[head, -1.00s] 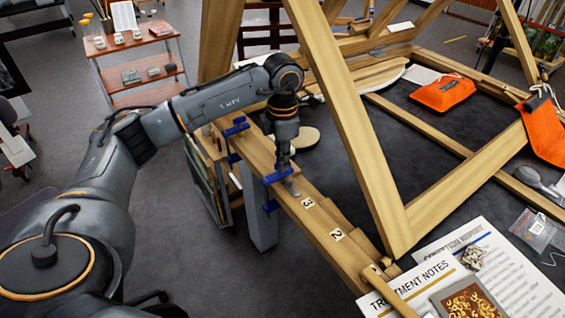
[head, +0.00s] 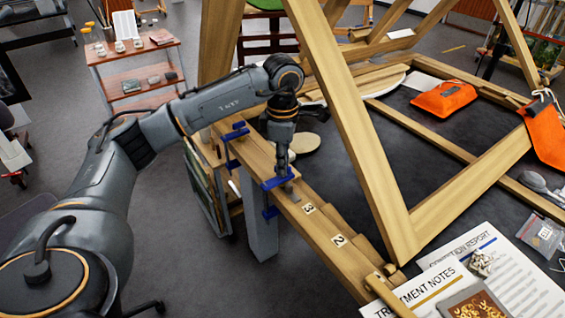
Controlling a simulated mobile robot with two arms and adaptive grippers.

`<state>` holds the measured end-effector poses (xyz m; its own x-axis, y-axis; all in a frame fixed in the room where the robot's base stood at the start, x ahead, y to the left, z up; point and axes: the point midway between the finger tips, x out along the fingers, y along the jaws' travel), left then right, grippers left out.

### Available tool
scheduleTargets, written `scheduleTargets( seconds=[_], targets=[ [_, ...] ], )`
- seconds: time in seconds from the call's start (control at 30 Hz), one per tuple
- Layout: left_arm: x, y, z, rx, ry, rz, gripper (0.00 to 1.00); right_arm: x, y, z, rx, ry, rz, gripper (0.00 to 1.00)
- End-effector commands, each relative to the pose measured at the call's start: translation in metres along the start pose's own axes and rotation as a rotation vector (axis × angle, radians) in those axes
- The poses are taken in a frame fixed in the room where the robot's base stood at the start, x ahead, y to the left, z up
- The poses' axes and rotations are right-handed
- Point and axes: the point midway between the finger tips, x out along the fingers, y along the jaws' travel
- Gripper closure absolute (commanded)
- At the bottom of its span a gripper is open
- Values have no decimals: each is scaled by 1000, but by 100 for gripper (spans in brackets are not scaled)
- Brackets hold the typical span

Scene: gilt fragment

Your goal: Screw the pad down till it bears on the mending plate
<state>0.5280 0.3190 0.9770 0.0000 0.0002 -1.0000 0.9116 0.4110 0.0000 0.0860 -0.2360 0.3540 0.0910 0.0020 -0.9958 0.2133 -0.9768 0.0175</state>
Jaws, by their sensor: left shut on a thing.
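A blue clamp (head: 275,184) sits across the wooden rail at the edge of the bench, its lower jaw showing below the rail. My left gripper (head: 282,168) points down over this clamp and is shut on its screw top, which the fingers mostly hide. A small grey metal piece, likely the mending plate (head: 293,197), lies on the rail just in front of the clamp. The pad is hidden under the clamp and fingers, so I cannot tell whether it touches the plate. My right gripper is not in view.
Another blue clamp (head: 234,133) grips the rail farther back. Number tags "3" (head: 308,208) and "2" (head: 339,240) lie along the rail. A large wooden frame (head: 352,130) rises close on the right. Treatment notes (head: 425,290) and an orange bag (head: 443,98) lie on the dark surface.

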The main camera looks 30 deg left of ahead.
Motion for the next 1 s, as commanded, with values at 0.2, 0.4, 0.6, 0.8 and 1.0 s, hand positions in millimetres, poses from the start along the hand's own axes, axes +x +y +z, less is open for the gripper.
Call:
scheduleTargets(
  seconds=[0.2,0.4,0.6,0.8,1.0],
  targets=[
    [-1,1,0,0,-3,3,100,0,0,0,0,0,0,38],
    [-1,1,0,0,-3,2,70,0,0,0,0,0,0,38],
    [0,0,0,0,-1,1,67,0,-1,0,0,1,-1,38],
    [0,0,0,0,-1,0,67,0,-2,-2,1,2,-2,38],
    [-1,0,0,-21,0,0,67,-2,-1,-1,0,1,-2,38]
  ],
)
